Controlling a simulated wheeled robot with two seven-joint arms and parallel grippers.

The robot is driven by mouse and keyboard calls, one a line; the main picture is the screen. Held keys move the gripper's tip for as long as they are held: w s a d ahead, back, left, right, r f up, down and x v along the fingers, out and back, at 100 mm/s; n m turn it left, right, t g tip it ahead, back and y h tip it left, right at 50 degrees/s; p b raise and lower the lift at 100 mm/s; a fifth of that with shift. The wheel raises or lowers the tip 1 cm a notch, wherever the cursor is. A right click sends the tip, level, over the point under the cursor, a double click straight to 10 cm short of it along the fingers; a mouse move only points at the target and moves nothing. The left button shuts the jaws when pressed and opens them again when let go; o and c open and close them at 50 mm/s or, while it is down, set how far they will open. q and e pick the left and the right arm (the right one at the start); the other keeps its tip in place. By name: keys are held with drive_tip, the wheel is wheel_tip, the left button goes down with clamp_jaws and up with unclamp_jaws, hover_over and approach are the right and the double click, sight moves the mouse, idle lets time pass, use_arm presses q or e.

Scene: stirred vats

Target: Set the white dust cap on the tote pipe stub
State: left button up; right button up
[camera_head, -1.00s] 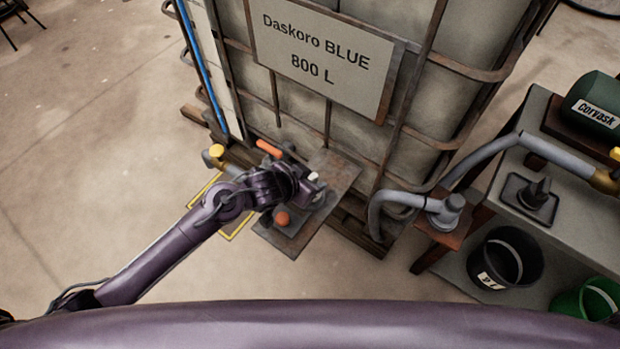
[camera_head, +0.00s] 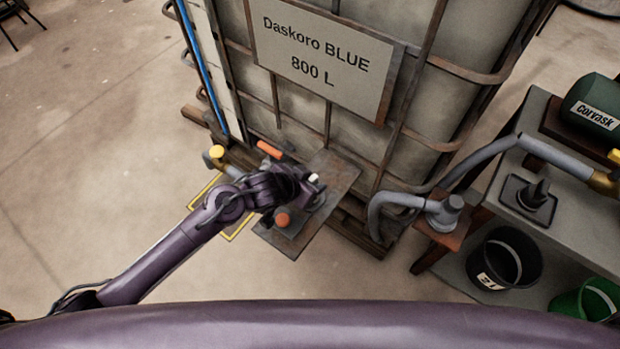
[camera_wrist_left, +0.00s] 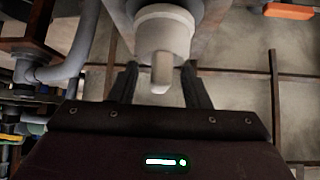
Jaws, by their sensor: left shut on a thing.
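My left gripper (camera_head: 306,186) is over the rusty metal plate at the foot of the tote (camera_head: 425,75). In the left wrist view its fingers (camera_wrist_left: 159,74) are shut on the small pale knob of the white dust cap (camera_wrist_left: 165,32). In the head view only a small white bit of the cap (camera_head: 314,177) shows past the gripper. I cannot make out the tote pipe stub; the gripper and cap may hide it, so I cannot tell whether the cap touches it. My right gripper is not in view.
The rusty plate (camera_head: 333,172) carries an orange ball knob (camera_head: 283,219). An orange bar (camera_head: 270,149) and a yellow-topped fitting (camera_head: 216,152) are close by. To the right are a grey hose coupling (camera_head: 445,211), a bench (camera_head: 512,160) and a black bucket (camera_head: 505,258).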

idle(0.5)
use_arm(q)
drive_tip(key=shift+p, duration=0.35)
drive_tip(key=shift+f+b, duration=0.35)
drive_tip(key=shift+f, duration=0.15)
idle(0.3)
drive_tip(key=o, duration=0.7)
